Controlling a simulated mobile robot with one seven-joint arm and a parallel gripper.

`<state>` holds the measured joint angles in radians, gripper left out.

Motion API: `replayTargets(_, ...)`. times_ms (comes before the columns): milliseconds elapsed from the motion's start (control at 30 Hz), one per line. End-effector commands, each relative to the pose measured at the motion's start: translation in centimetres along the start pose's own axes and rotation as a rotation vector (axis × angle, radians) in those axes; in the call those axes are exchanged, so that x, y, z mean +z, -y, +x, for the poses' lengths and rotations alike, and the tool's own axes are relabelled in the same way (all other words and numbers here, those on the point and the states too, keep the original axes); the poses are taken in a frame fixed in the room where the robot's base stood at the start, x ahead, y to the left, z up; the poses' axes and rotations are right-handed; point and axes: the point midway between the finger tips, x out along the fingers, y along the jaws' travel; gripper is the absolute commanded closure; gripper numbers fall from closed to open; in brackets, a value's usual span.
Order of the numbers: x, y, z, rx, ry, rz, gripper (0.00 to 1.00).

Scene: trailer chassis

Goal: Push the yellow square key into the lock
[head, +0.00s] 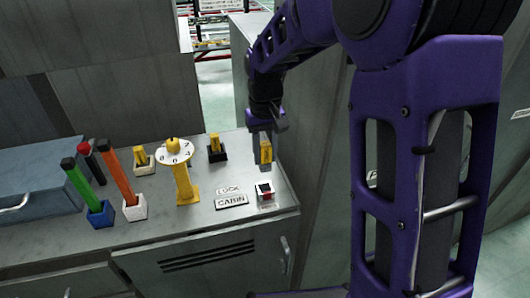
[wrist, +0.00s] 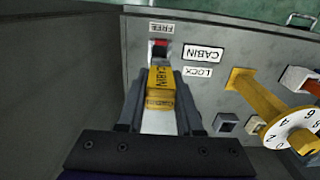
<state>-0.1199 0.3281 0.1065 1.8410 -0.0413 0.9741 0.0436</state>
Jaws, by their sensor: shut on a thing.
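My gripper (head: 264,142) is shut on the yellow square key (head: 265,153), which hangs upright above the right end of the counter. In the wrist view the key (wrist: 160,87) sits between the two fingers and bears the word CABIN. The lock (head: 265,191) is a small white block with a dark and red top, on the counter below the key. In the head view a gap shows between key and lock. In the wrist view the lock (wrist: 159,47) is just beyond the key's end, partly hidden by it.
LOCK and CABIN plates (head: 231,201) lie left of the lock. A yellow post with a numbered dial (head: 174,152) stands further left. Other yellow keys stand in a black holder (head: 218,156) and a white holder (head: 144,164). Green and orange sticks (head: 117,177) stand at the left.

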Motion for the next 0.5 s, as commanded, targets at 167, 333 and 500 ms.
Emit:
replayTargets(167, 0.0, 0.0, 0.7, 0.0, 0.0, 0.0, 1.0)
replayTargets(333, 0.0, 0.0, 2.0, 0.0, 0.001, 0.0, 1.0)
replayTargets(500, 0.0, 0.0, 3.6, 0.0, 0.001, 0.0, 1.0)
